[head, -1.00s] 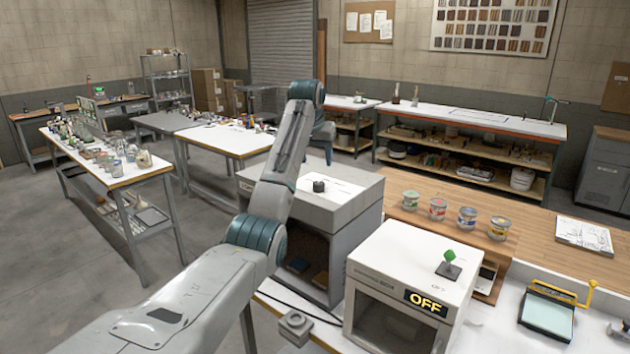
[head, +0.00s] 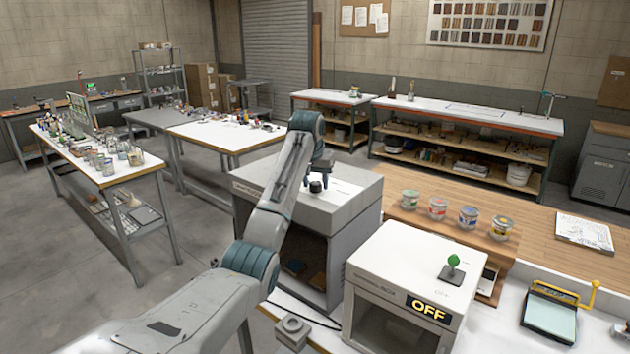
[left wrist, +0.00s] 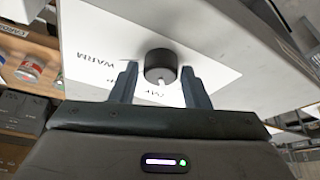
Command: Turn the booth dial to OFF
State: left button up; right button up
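The booth dial (head: 315,186) is a black round knob on top of the grey booth (head: 352,190). In the left wrist view the dial (left wrist: 160,64) has a white pointer mark facing the gripper body. My right gripper is not in view.
A small grey block (head: 292,331) lies in front.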

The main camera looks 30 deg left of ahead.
pick_arm(q)
jog(key=c, duration=0.6)
jog(key=n+y, duration=0.1)
jog(key=n, duration=0.2)
jog(key=shift+w+d+n+g, duration=0.1)
jog(key=shift+n+g, duration=0.3)
jog(key=shift+n+y, duration=0.3)
jog(key=shift+n, duration=0.1)
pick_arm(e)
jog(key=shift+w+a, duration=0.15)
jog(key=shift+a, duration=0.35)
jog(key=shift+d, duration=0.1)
pick_arm(q)
jog(key=o, duration=0.9)
jog(key=shift+o, duration=0.5)
jog(key=shift+w, duration=0.1)
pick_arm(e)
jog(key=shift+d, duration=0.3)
